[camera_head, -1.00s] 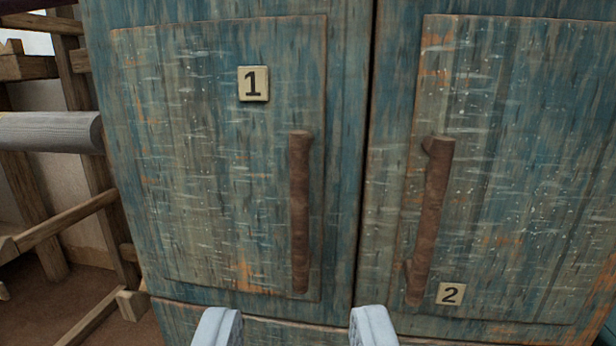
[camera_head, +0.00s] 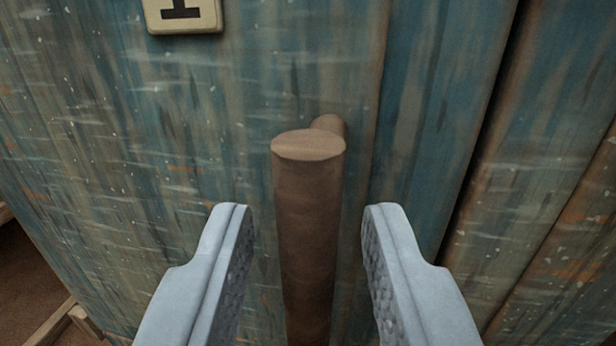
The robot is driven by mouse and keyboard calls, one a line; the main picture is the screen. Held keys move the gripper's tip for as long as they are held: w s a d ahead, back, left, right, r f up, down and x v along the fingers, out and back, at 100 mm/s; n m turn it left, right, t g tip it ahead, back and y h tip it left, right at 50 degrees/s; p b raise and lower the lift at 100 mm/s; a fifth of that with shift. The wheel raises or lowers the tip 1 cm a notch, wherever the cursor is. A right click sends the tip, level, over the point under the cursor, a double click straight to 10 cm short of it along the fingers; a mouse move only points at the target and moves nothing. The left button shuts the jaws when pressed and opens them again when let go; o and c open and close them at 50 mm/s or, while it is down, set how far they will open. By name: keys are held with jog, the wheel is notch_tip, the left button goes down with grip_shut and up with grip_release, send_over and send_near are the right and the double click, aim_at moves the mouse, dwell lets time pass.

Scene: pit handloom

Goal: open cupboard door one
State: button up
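Cupboard door one (camera_head: 130,130) fills much of the view, with worn blue-green paint. Its number plate (camera_head: 183,14) is cut off at the top edge. The brown upright handle (camera_head: 308,230) of door one stands out from the door on a short post near its right side. My gripper (camera_head: 306,215) is open, with one finger on each side of the handle. A gap shows between each finger and the handle. The lower end of the handle is out of view, and the door is shut.
A dark seam (camera_head: 490,120) runs between door one and the neighbouring door (camera_head: 560,190) on the right. Wooden beams (camera_head: 60,322) and brown floor (camera_head: 22,275) show at the lower left.

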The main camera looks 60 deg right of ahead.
jog(key=shift+w+d, duration=0.3)
jog(key=shift+d, duration=0.1)
grip_shut()
jog(key=shift+a, duration=0.1)
